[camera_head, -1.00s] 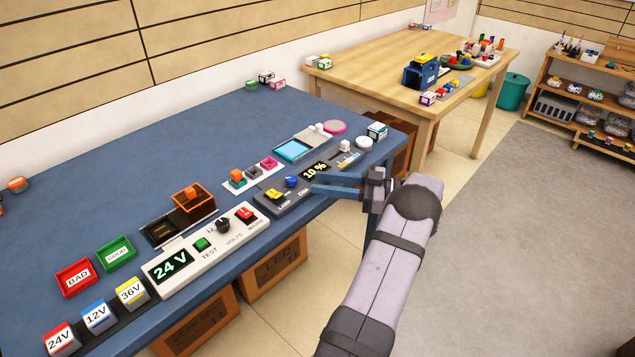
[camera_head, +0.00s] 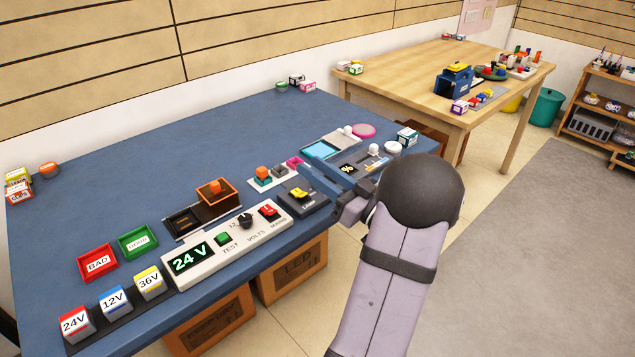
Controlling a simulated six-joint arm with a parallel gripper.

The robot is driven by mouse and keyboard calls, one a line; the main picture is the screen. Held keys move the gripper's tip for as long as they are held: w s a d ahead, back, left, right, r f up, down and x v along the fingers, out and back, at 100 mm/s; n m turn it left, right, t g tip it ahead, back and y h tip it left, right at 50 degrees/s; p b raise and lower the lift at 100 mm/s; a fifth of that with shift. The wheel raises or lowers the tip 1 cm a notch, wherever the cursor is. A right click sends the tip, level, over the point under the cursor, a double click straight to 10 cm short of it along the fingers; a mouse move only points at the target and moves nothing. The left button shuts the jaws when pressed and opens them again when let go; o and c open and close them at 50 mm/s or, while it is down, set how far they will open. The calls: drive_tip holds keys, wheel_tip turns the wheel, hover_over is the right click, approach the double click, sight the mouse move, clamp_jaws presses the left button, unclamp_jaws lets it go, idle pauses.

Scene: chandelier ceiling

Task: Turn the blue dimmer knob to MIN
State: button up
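The dark dimmer panel (camera_head: 312,205) lies at the right part of the blue bench, with a yellow switch (camera_head: 299,193) on its left end. Its small display (camera_head: 347,169) is partly covered, and only a "%" sign can be read.
A white voltage tester (camera_head: 205,265) reading "24 V" stands left of the panel. The bench's back middle is clear.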

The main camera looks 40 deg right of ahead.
drive_tip(key=f+m+h, duration=0.1)
drive_tip(key=s+f+m+h, duration=0.1)
drive_tip(key=f+h, duration=0.1)
drive_tip(key=f+m+g+h, duration=0.1)
drive_tip(key=f, duration=0.1)
drive_tip(key=shift+s+d+f+h, duration=0.25)
drive_tip(key=shift+s+d+h, duration=0.05)
drive_tip(key=shift+d+h, duration=0.1)
drive_tip(key=shift+s+d+f+g+h, duration=0.2)
drive_tip(key=shift+d+f+g+h, duration=0.1)
drive_tip(key=shift+d+f+h, duration=0.25)
drive_tip(key=shift+s+d+f+g+h, duration=0.2)
drive_tip(key=shift+d+f+g+h, duration=0.1)
drive_tip(key=shift+d+f+h, duration=0.2)
drive_tip(key=shift+f+n, duration=0.35)
drive_tip(key=shift+n, duration=0.05)
drive_tip(key=shift+w, duration=0.1)
drive_tip(key=shift+x, duration=3.6)
drive_tip(key=shift+f, duration=0.1)
drive_tip(key=shift+c, duration=0.7)
drive_tip(key=c, duration=0.6)
